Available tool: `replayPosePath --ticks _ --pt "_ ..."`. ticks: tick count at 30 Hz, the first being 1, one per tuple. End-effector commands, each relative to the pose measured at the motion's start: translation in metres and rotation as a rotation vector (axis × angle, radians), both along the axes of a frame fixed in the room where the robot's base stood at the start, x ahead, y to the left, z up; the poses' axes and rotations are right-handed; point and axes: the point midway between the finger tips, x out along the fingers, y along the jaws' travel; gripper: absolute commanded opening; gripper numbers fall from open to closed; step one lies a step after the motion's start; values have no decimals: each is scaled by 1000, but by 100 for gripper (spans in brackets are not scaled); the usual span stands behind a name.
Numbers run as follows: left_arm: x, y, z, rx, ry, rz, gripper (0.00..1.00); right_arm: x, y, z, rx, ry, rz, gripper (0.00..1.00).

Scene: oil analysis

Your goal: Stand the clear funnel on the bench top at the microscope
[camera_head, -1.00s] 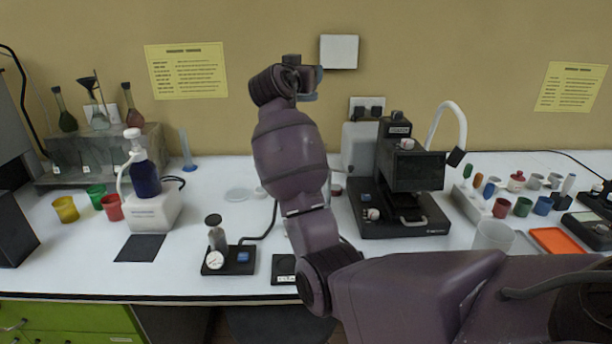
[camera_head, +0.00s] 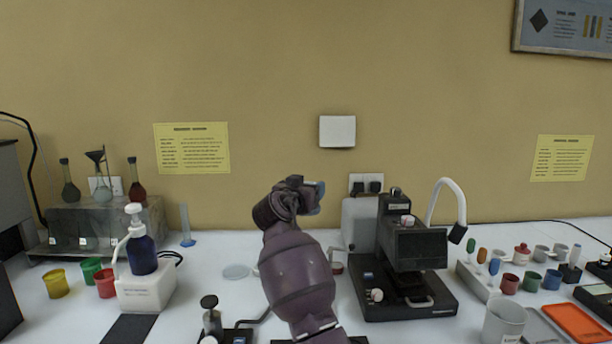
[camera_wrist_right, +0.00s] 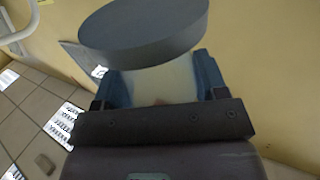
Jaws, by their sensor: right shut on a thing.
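My right gripper (camera_head: 308,192) is raised in front of the wall, left of the black microscope (camera_head: 412,248) and above the bench top (camera_head: 250,302). In the right wrist view its blue fingers (camera_wrist_right: 158,84) are shut on a pale piece with a wide grey round disc (camera_wrist_right: 145,32). This looks like the clear funnel, but its full shape is hidden. In the head view only a small bluish-grey bit of it shows at the fingertips. My left gripper is not in view.
A blue pump bottle (camera_head: 142,254) on a white base, coloured cups (camera_head: 104,282) and a flask rack (camera_head: 92,222) stand at left. A grey beaker (camera_head: 502,322), more cups and an orange tray (camera_head: 577,322) are at right. Bench just left of the microscope is partly covered by my arm.

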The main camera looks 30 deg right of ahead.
Motion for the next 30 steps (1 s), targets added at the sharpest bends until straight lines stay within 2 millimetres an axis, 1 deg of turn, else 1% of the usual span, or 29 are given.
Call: replayPosePath --ticks 1,6,12,15,18,21,30 --pt "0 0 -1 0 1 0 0 0 0 -13 -2 5 0 38" --pt "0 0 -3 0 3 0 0 0 0 -50 -1 5 0 38" --pt "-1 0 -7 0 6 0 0 0 0 -89 -2 3 1 38" --pt "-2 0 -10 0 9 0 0 0 0 -104 0 2 0 38" --pt "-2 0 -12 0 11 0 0 0 0 -114 -1 2 0 38" --pt "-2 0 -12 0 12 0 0 0 0 -118 -1 0 0 38" --pt "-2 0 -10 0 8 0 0 0 0 -119 -1 -1 1 38"
